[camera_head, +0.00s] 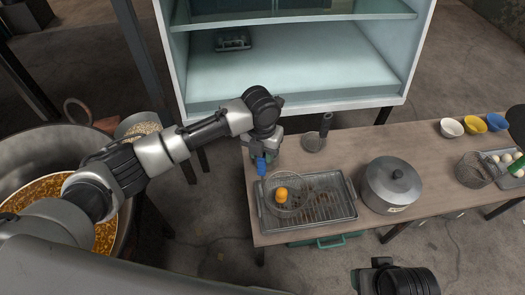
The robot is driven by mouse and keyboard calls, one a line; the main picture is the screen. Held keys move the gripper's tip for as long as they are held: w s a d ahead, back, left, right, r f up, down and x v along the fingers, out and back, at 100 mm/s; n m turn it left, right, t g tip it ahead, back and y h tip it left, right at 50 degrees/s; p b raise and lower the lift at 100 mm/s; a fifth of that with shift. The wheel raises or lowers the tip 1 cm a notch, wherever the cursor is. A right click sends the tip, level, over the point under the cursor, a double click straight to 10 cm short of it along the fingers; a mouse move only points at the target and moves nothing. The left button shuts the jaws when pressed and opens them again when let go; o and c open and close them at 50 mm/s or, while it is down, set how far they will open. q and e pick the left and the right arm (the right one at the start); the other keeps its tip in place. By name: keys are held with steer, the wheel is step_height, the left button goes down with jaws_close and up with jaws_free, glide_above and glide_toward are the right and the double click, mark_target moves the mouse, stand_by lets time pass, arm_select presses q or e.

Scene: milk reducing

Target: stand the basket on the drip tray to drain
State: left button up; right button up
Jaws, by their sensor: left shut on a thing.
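The wire basket (298,186) is round and shallow, with an orange piece of food (281,194) in it. Its handle has a blue grip (261,166). My left gripper (262,155) points down and is shut on that blue grip, at the tray's back left corner. The drip tray (348,208) is a grey metal tray with a rack, near the table's left end. The basket is over the left half of the tray. I cannot tell whether it rests on the rack or hangs just above it. My right gripper is not in view.
A lidded pot (391,184) stands right of the tray. Bowls (452,127), another wire basket (477,169) and a tray of white balls (508,170) are farther right. A large pan (40,145) is at left.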

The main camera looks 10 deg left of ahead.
arm_select(q)
steer(key=shift+f, duration=0.2)
stand_by(0.5)
steer(key=o, duration=1)
steer(key=shift+o, duration=0.2)
steer(key=shift+r, duration=0.25)
step_height(320, 180, up, 10)
steer(key=shift+a+r+p, duration=0.1)
steer(key=shift+a+p, duration=0.05)
steer(key=shift+p, duration=1.1)
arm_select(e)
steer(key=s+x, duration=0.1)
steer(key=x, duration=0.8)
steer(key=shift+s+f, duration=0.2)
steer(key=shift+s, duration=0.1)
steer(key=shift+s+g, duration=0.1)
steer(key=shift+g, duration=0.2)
